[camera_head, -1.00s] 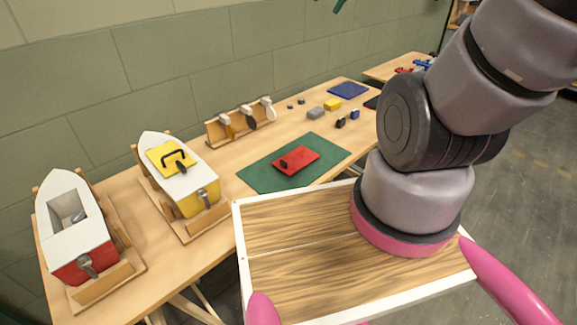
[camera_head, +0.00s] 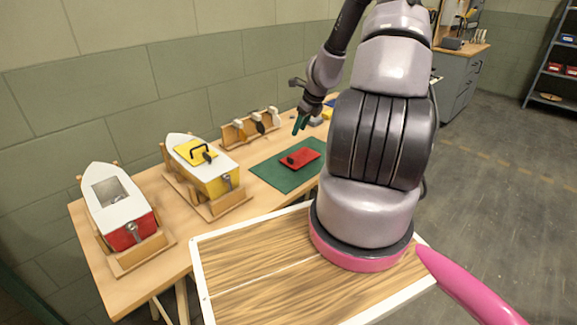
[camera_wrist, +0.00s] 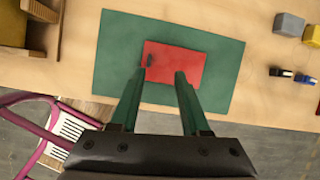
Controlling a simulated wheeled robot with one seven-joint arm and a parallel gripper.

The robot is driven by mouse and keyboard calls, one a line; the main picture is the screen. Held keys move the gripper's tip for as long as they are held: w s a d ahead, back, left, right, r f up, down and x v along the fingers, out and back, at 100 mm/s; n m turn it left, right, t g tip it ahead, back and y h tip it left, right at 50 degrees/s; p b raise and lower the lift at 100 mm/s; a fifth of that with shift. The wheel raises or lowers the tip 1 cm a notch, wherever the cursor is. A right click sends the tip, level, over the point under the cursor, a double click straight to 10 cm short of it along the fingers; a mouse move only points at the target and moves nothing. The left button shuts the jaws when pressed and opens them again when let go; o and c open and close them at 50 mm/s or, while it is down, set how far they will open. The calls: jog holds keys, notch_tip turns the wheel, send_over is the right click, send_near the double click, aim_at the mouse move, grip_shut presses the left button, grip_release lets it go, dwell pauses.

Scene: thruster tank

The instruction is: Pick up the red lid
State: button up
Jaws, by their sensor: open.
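The red lid (camera_head: 299,158) lies flat on a green mat (camera_head: 271,176) on the wooden table, with a small dark handle at its left end. In the wrist view the red lid (camera_wrist: 184,64) lies ahead of and below my gripper, its lower edge partly between the two fingertips. My gripper (camera_head: 300,122) is open and empty, held above the mat near the lid. Its green fingers (camera_wrist: 158,74) are spread apart in the wrist view. I cannot tell the exact height above the lid.
A red boat (camera_head: 120,210) with an open hatch and a yellow boat (camera_head: 205,167) with a yellow lid stand in wooden cradles on the left. A wooden rack (camera_head: 250,128) stands behind the mat. Small blocks (camera_wrist: 288,24) lie right of the mat in the wrist view.

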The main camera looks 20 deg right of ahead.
notch_tip(320, 180, down, 2)
jog(key=m, duration=0.1)
send_near(292, 156)
jog(key=a, duration=0.1)
jog(key=s, duration=0.1)
jog(key=a, duration=0.1)
jog(key=shift+s+a+f, duration=0.25)
jog(key=shift+s+a, duration=0.05)
jog(key=shift+a, duration=0.1)
jog(key=shift+s+f+x, duration=0.1)
jog(key=shift+s+x, duration=0.1)
jog(key=shift+x, duration=0.65)
jog(key=shift+s+f+x, duration=0.1)
jog(key=shift+s+x, duration=0.1)
jog(key=shift+x, duration=0.7)
jog(key=shift+s+f+x, duration=0.1)
jog(key=shift+s+x, duration=0.05)
jog(key=shift+x, duration=0.7)
jog(key=shift+a, duration=0.15)
jog(key=shift+c, duration=0.3)
grip_shut()
